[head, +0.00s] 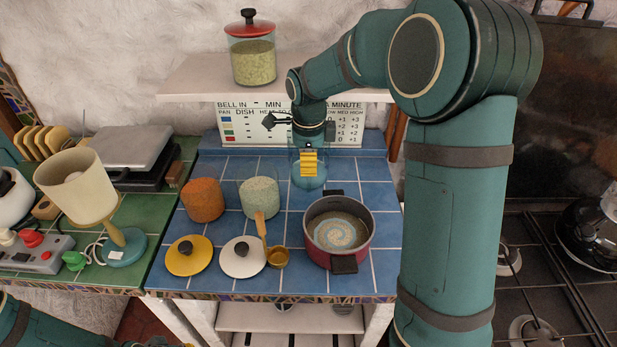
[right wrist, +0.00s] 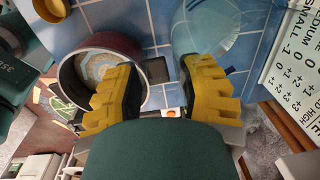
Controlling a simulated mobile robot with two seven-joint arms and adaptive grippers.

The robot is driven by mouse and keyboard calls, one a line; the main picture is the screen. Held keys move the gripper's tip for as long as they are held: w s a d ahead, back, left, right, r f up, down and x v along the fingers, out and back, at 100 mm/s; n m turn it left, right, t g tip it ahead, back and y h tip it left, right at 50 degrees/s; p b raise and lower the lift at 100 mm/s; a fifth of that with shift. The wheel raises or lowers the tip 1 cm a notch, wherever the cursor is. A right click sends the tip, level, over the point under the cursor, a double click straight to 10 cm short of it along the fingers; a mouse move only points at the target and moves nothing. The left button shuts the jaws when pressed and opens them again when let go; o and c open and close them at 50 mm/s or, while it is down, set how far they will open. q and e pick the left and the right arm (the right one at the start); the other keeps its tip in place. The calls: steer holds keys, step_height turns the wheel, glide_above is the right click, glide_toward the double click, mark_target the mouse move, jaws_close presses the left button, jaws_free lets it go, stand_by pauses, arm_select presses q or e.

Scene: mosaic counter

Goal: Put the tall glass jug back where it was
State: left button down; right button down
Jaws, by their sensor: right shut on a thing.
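The tall glass jug (head: 309,178) is clear and bluish. In the head view it stands upright at the back of the blue tiled counter, behind the red pot; I cannot tell whether its base touches the tiles. My right gripper (head: 309,161) reaches down from above and is shut on the jug, its yellow fingers at the jug's upper part. In the right wrist view the jug (right wrist: 215,30) shows as a faint glass outline beyond the right-hand finger. Only part of my left arm shows at the bottom left; its gripper is out of view.
The red pot (head: 311,230) holds a swirled liquid. An orange-filled jar (head: 203,202) and a pale-filled jar (head: 259,197) stand left of the jug. A yellow lid (head: 188,257), white lid (head: 242,258) and ladle (head: 277,257) lie in front. A red-lidded jar (head: 253,60) is on the shelf.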

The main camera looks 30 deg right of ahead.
steer(key=shift+f+b, duration=0.35)
steer(key=shift+f, duration=1.85)
steer(key=shift+f, duration=0.2)
steer(key=c, duration=0.5)
jaws_free()
steer(key=shift+r, duration=0.1)
steer(key=r, duration=0.4)
steer(key=r+p, duration=0.1)
steer(key=r, duration=0.3)
steer(key=r+p, duration=0.1)
steer(key=r, duration=0.3)
steer(key=shift+s+a, duration=0.2)
steer(key=shift+s, duration=0.1)
steer(key=shift+r, duration=0.1)
